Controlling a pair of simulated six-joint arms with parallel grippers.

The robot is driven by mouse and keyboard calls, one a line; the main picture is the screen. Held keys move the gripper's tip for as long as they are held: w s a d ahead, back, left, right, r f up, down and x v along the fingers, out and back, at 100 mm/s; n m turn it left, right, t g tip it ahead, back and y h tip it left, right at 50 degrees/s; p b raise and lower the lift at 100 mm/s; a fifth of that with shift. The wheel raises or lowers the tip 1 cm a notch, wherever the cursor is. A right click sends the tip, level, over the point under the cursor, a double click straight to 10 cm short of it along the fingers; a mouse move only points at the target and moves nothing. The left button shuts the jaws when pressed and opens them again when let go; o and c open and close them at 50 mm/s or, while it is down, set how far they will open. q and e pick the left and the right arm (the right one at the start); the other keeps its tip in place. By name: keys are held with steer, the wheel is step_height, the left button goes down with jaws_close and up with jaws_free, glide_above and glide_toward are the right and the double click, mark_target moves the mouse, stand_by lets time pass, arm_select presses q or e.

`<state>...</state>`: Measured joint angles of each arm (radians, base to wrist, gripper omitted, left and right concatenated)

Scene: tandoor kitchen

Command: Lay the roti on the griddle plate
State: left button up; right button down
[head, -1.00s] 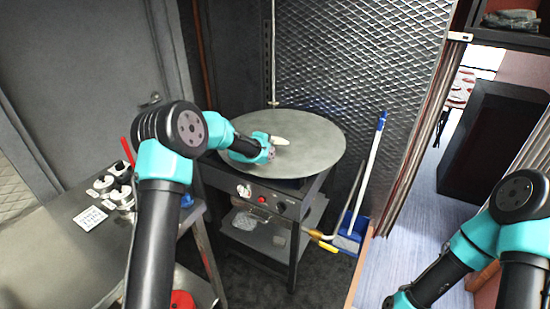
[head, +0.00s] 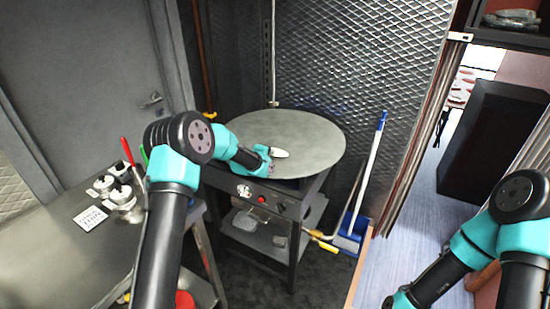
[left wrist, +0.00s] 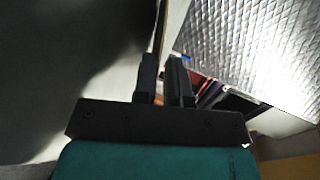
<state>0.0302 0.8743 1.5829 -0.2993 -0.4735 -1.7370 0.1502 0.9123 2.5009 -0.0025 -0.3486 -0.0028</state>
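The griddle plate (head: 315,135) is a large grey disc on a dark stand, in the middle of the head view. The roti (head: 281,153) shows as a small pale oval at the tips of my left gripper (head: 269,153), over the near-left part of the plate. In the left wrist view a thin tan edge (left wrist: 161,35), seen edge-on, rises between the two fingers of my left gripper (left wrist: 164,80), which are shut on it. Whether the roti touches the plate I cannot tell. My right gripper is outside both views.
A steel counter (head: 45,255) with white containers (head: 120,187) stands at the left. The stand has a front panel with a red knob (head: 262,199) and a lower shelf. A blue dustpan (head: 350,238) and a broom stand to its right. A mesh wall (head: 355,60) rises behind.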

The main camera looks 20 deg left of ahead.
arm_select(q)
steer(key=shift+o, duration=0.6)
steer(key=shift+v, duration=4.05)
step_height(320, 180, up, 7)
steer(key=s, duration=0.2)
steer(key=shift+s+a, duration=0.35)
